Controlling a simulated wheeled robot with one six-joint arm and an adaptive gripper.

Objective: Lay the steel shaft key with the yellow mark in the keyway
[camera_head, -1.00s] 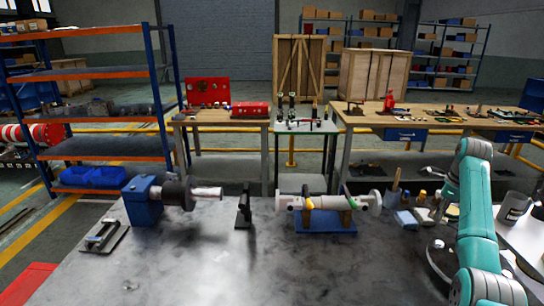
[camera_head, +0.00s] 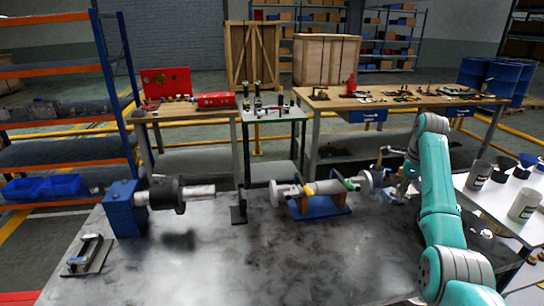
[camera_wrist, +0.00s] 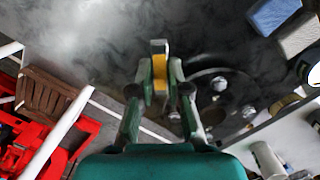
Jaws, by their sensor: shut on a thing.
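In the wrist view, my gripper (camera_wrist: 160,88) is shut on the steel shaft key (camera_wrist: 158,48), a small pale bar with a yellow mark. It is held between the fingertips, above the grey bench top. In the head view, my arm reaches up from the lower right, and the key cannot be made out. A light steel shaft (camera_head: 322,188) lies level on a blue stand (camera_head: 318,208), with green and yellow bits on it. A second shaft (camera_head: 200,191) sticks out of a blue housing (camera_head: 124,208) at the left. I cannot make out the keyway.
A dark upright bracket (camera_head: 238,208) stands between the two shafts. A dark tray with a handle (camera_head: 88,254) lies at the front left. Cups (camera_head: 522,206) stand on a white table at the right. The bench middle and front are clear.

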